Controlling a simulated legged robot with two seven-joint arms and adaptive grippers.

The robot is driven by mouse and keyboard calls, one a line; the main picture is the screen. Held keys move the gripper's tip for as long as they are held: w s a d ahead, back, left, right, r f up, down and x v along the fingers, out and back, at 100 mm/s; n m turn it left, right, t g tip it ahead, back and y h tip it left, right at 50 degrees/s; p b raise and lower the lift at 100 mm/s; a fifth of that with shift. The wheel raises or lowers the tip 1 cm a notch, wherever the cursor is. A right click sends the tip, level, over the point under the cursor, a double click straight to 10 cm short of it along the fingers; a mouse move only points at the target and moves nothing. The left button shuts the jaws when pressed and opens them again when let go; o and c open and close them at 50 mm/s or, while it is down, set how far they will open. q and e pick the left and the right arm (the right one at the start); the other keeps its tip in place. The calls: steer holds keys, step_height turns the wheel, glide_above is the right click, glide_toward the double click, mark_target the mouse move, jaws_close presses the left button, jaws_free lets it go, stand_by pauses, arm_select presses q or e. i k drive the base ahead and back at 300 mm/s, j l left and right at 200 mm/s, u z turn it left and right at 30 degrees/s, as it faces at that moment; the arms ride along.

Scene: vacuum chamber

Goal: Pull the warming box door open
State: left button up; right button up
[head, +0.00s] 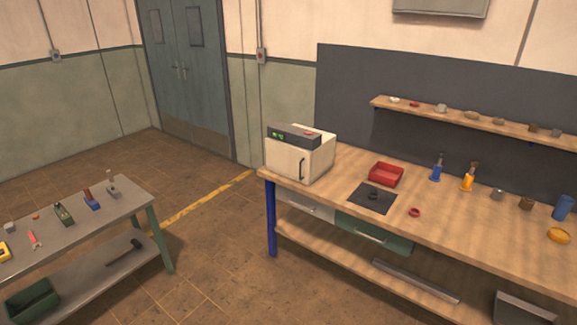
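The warming box (312,158) is a cream box with a dark control panel (294,137) along the top of its front. It stands on the left end of the wooden workbench in the head view. Its door (285,160) faces front left and looks shut, with a dark upright handle (301,168) near the door's right edge. A small red thing lies on top of the box. Neither of my grippers shows in the head view.
The workbench (470,228) also holds a red tray (386,174), a dark plate (373,198) and several small items. A grey table (75,236) with tools stands at left. Open floor (215,240) lies between them. A wall shelf (450,114) hangs behind the bench.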

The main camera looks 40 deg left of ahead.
mark_target(295, 163)
steer(key=i+j, duration=0.35)
steer(key=j, duration=0.15)
steer(key=i+j, duration=0.35)
steer(key=j, duration=0.15)
